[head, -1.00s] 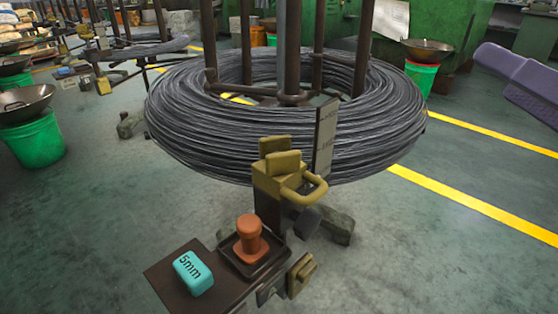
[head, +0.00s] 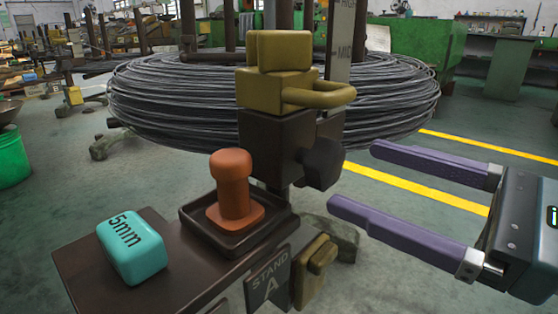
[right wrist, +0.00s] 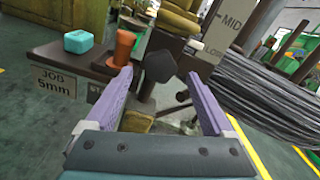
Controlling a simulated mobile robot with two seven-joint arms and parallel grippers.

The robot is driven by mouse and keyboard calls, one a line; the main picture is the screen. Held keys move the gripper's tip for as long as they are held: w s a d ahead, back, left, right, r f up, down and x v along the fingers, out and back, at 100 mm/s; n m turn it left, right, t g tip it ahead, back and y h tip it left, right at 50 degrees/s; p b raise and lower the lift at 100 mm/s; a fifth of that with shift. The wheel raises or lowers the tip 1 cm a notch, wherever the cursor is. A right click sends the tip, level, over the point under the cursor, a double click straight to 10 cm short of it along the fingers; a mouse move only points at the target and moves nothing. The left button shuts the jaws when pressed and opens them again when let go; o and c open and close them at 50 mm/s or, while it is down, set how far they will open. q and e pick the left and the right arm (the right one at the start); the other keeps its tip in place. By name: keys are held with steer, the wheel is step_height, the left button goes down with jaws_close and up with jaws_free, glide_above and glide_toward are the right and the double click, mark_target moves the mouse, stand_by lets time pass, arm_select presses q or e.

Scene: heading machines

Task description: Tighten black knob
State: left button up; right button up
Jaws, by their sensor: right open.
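The black knob (head: 324,162) is on the side of the dark block below the yellow clamp (head: 285,80), on the wire stand. It faces right, toward my right gripper (head: 352,178), which is open with two purple fingers and nothing between them. The fingertips are a little short of the knob in the head view. In the right wrist view the knob (right wrist: 159,66) shows beyond and between the fingertips of my right gripper (right wrist: 163,84). My left gripper is not in view.
A dark shelf (head: 80,262) holds a cyan 5mm block (head: 132,247) and an orange peg (head: 234,190) in a tray (head: 192,227). A "STAND A" plate (head: 269,277) and a yellow latch (head: 316,270) sit below. A large wire coil (head: 400,105) is behind.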

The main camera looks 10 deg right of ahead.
mark_target(335, 165)
steer(key=x, duration=0.5)
steer(key=shift+w+a, duration=0.1)
steer(key=c, duration=1.4)
